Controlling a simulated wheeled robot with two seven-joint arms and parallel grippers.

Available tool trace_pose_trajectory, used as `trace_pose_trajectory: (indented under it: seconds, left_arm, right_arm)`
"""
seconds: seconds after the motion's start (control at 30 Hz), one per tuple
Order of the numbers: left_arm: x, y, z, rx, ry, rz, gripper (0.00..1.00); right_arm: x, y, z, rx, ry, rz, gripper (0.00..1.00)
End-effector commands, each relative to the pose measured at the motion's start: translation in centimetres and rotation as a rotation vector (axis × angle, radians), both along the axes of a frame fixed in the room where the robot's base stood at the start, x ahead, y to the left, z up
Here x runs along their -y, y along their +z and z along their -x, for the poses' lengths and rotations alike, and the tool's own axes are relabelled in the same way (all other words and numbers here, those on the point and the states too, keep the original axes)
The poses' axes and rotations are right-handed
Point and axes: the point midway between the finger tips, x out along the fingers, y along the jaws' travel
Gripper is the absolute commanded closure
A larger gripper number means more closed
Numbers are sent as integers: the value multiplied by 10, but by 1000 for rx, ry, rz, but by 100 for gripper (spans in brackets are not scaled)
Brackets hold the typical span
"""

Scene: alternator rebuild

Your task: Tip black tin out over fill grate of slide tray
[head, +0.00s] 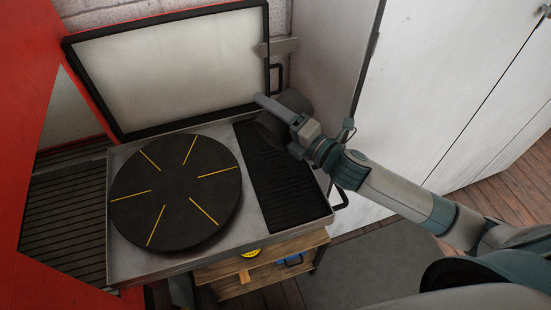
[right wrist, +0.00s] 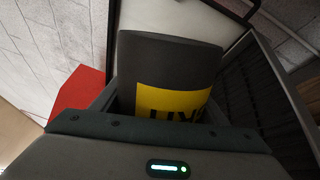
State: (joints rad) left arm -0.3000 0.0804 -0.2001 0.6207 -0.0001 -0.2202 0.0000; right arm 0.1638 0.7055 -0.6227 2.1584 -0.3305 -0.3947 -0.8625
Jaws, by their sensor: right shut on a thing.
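The black tin (head: 268,131) is held by my right gripper (head: 274,106) above the back part of the dark slatted fill grate (head: 288,195). One finger shows across the tin, which hides the other finger. In the right wrist view the tin (right wrist: 165,52) is a dark cylinder with a yellow label, its lower part hidden by the gripper body (right wrist: 160,145). The tin looks tilted in the head view; its mouth and contents cannot be made out. The grate lies along the right side of the metal slide tray (head: 256,222). My left gripper is not in view.
A round black plate (head: 178,190) with yellow lines fills the tray's left part. A black-framed pale panel (head: 175,72) stands behind the tray. A red panel (head: 30,100) is at left. A wooden shelf unit (head: 262,284) stands below the tray front.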

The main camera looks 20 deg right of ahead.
Motion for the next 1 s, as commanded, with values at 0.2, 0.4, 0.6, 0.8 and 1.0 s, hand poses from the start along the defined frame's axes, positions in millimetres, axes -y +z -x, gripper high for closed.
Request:
trace_pose_trajectory:
  seconds: [0.2, 0.4, 0.6, 0.8, 1.0]
  left_arm:
    - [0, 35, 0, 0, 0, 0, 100]
    - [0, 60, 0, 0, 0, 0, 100]
    - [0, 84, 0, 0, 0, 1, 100]
    - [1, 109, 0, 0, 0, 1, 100]
    - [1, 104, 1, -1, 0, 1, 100]
  right_arm:
    - [0, 21, 0, -200, -2, -356, 91]
    - [0, 32, 0, -359, -2, -642, 91]
    - [0, 43, 0, -509, -2, -909, 91]
    - [0, 53, 0, -658, -2, -1174, 91]
    - [0, 59, 0, -834, 0, -1493, 91]
